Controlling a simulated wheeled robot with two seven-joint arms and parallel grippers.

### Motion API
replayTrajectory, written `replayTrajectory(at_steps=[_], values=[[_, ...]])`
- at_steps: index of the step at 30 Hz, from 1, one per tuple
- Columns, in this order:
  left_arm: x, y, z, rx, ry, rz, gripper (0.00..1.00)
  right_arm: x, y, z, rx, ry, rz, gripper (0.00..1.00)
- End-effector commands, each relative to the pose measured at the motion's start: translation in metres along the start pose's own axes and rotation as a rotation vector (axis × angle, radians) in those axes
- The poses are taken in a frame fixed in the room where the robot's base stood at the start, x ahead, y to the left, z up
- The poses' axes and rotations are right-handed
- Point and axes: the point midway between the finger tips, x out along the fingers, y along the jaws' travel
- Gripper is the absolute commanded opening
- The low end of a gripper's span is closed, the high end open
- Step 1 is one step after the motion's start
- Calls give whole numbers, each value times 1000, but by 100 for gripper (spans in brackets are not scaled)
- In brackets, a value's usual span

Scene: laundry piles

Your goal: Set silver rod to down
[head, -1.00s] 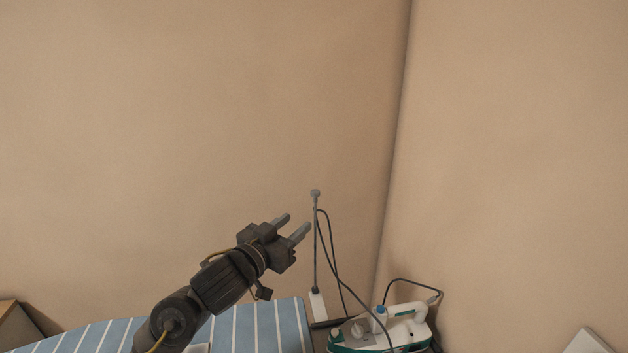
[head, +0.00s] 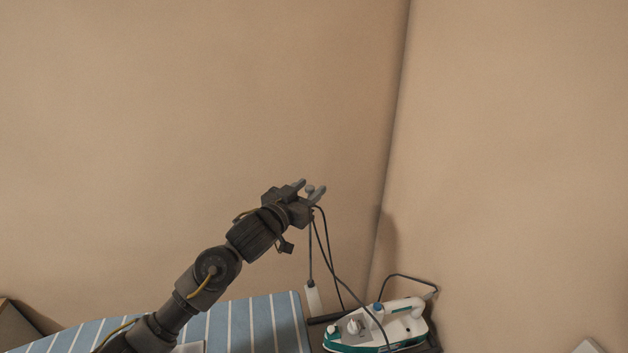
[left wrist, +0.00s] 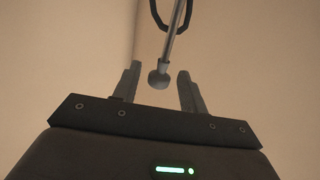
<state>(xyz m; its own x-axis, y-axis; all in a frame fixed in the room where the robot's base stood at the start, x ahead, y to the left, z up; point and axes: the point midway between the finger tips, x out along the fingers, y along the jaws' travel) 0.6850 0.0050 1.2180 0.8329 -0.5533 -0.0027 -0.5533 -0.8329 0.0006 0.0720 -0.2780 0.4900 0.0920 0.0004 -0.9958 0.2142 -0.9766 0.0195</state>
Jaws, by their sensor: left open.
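The silver rod (head: 310,247) stands upright at the right end of the ironing board, rising from a white base piece. In the left wrist view the rod (left wrist: 178,35) runs down from the top to a round knob (left wrist: 158,80) at its end. My left gripper (head: 311,187) is open at the rod's top. The knob sits between the two fingers (left wrist: 158,85), with a gap on each side. In the head view the gripper hides part of the rod's upper end. My right gripper is not in view.
A white and teal iron (head: 400,325) stands at the right end of the blue striped ironing board (head: 262,318). A black cord (head: 333,262) loops beside the rod. Bare beige walls meet in a corner behind. A brown box edge (head: 18,330) shows at the lower left.

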Motion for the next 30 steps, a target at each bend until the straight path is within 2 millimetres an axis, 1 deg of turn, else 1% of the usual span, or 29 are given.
replayTrajectory(at_steps=[1,3,6,12,17,27,30], values=[[8,1,-3,-1,0,1,42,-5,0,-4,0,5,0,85],[16,0,-2,-1,-1,1,42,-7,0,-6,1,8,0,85],[24,1,-1,0,0,2,42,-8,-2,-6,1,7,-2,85],[28,1,0,1,1,3,42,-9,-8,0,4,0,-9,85],[28,1,0,0,1,3,42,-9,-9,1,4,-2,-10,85],[28,1,0,0,0,3,0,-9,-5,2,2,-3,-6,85],[28,1,0,0,0,3,0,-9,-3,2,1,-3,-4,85]])
